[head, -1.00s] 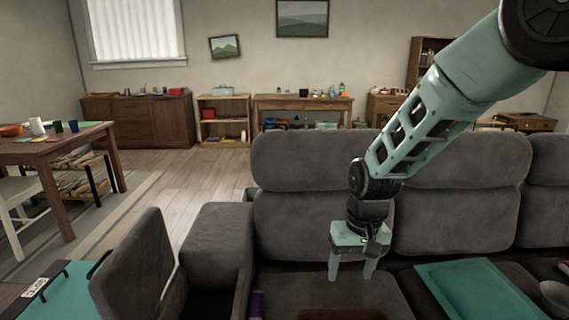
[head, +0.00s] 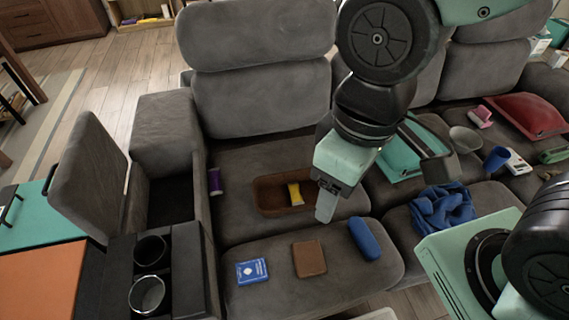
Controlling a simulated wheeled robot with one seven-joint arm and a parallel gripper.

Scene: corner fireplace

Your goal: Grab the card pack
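The card pack (head: 252,271), blue with a white emblem, lies flat near the front left of the grey sofa seat. My gripper (head: 325,210) points down above the seat, to the right of the pack and farther back, clearly apart from it. Only one finger shows plainly, so its opening is hidden. Nothing shows held in it.
A brown wallet-like item (head: 309,259) and a blue case (head: 364,239) lie right of the pack. Behind are a brown tray (head: 266,197) with a yellow item (head: 295,194) and a purple cylinder (head: 215,181). A console with cup holders (head: 148,294) borders the left.

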